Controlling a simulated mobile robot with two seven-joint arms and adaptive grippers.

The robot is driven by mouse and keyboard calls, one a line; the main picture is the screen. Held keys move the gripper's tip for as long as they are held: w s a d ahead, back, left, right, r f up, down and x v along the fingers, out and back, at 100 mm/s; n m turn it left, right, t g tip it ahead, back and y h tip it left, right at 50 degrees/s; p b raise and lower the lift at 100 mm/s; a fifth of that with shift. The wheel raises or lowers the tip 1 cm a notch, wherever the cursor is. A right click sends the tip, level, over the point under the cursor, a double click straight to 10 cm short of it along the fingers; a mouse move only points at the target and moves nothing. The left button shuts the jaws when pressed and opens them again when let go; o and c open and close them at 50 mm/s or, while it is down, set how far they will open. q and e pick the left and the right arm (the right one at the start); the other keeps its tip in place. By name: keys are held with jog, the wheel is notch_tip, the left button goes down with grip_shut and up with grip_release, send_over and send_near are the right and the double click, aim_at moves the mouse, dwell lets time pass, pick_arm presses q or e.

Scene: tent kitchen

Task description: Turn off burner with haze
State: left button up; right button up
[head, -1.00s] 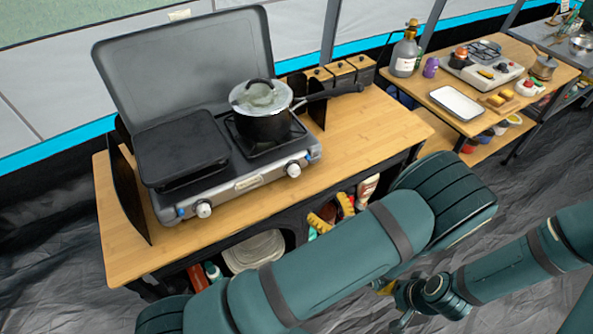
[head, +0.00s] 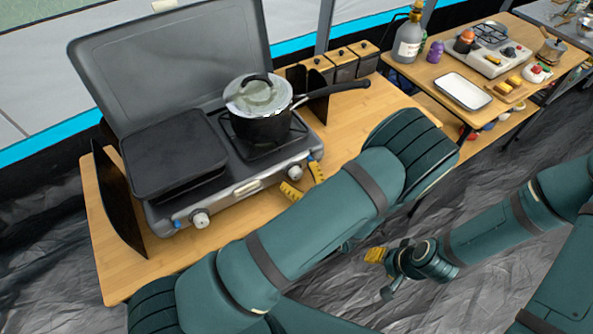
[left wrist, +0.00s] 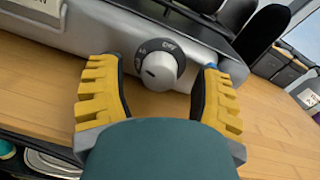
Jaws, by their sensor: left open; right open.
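A grey two-burner camping stove (head: 240,184) with its cover raised stands on the wooden table. A dark pot (head: 262,128) with a cloudy, whitish glass lid (head: 250,96) sits on the right burner. A black griddle (head: 172,153) covers the left burner. The left knob (head: 200,219) shows on the front panel. The right knob (left wrist: 158,70), with an OFF marking above it, is between the open yellow fingers of my left gripper (left wrist: 160,92). My right gripper (head: 378,256) is open, away from the stove.
The pot handle (head: 340,90) sticks out to the right over the table. Dark side panels (head: 118,205) flank the stove. Canisters (head: 342,62) stand behind on the right. A second table (head: 425,74) holds a white tray (head: 462,91) and a bottle (head: 407,42).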

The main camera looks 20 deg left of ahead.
pick_arm(q)
grip_shut()
jog(key=shift+r+m, duration=0.1)
jog(key=shift+m, duration=0.2)
jog(key=shift+m+p, duration=0.55)
jog(key=shift+m, duration=0.65)
jog(key=shift+m+p, duration=0.55)
jog(key=shift+m, duration=1.35)
grip_release()
